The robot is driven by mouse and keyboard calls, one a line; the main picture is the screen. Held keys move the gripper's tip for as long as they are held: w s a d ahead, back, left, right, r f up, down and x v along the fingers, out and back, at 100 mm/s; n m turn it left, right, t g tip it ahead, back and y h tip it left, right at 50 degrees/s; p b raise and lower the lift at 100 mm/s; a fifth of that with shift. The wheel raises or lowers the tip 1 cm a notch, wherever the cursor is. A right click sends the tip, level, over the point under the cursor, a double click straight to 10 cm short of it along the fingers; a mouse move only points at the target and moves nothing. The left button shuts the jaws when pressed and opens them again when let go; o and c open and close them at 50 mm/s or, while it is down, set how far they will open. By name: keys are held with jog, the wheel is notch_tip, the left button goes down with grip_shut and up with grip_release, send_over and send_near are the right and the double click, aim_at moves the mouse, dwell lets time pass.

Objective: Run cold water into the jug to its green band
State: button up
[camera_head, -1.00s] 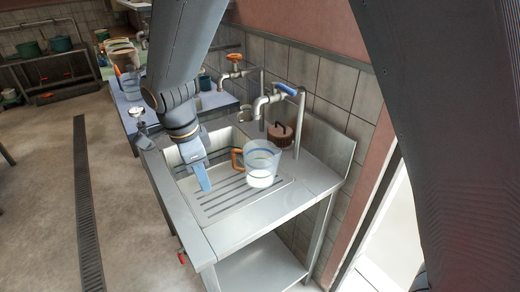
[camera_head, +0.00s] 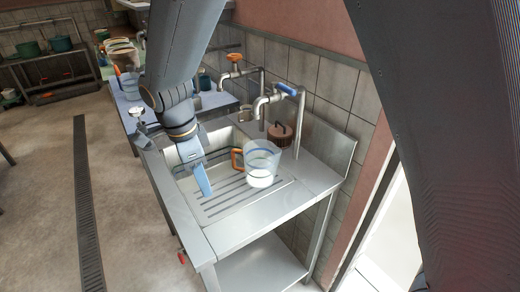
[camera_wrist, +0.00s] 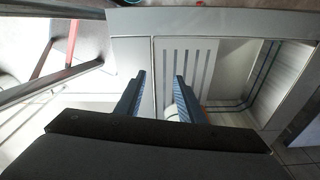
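The clear jug (camera_head: 262,166) stands upright on the slatted drain area of the steel sink unit (camera_head: 232,238). Its orange handle (camera_head: 237,160) faces left, thin coloured bands ring its wall, and its bottom part looks white. The blue-handled tap (camera_head: 286,89) rises behind it, with its spout (camera_head: 257,106) above the jug in the picture; no stream shows. My gripper (camera_head: 204,188) points down to the left of the jug, apart from it. In the wrist view its two fingers (camera_wrist: 160,92) are spread, with a whitish round shape partly hidden behind the right finger.
An orange-handled tap (camera_head: 234,58) stands farther back along the tiled wall. A brown lidded pot (camera_head: 280,133) sits behind the jug near the wall. A blue-topped table (camera_head: 130,115) with containers adjoins at the far end. The floor left of the sink is open.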

jog(key=shift+r, duration=0.1)
notch_tip(320, 180, up, 7)
jog(key=p, duration=0.5)
jog(key=shift+p, duration=0.3)
notch_tip(320, 180, up, 8)
jog(key=f+b, duration=0.1)
jog(key=b, duration=0.2)
jog(key=d+f+n+y+b, duration=0.1)
jog(key=d+f+n, duration=0.3)
jog(key=d, duration=0.5)
jog(key=d+f+n+b, duration=0.1)
jog(key=d+f+n, duration=0.25)
jog(key=d, duration=0.55)
jog(key=s+d+f+n, duration=0.3)
jog(key=d, duration=0.3)
jog(key=s+d+f+n+b, duration=0.1)
jog(key=s+d+f+n, duration=0.2)
jog(key=d, duration=0.3)
jog(key=shift+s+d+f+t, duration=0.2)
jog(key=shift+d+f+t, duration=0.05)
jog(key=shift+f+t, duration=0.15)
jog(key=shift+a, duration=0.15)
jog(key=shift+c, duration=0.4)
